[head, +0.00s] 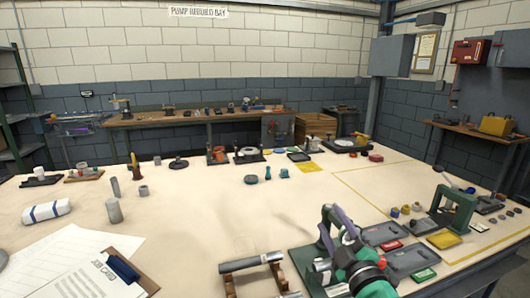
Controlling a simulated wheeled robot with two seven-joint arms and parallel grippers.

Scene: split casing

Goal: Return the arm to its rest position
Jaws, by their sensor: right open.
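My right gripper (331,222) is at the lower right of the head view, at the end of my arm that comes in from the bottom edge. Its two purple fingers point up and away, spread apart, and I see nothing held between them. It appears above the bench (215,215), left of the dark trays; its exact height cannot be told. The arm's dark and green links hide part of the bench behind them. My left gripper is not in view.
A clipboard (100,277) lies at lower left. The bench's middle is mostly clear.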

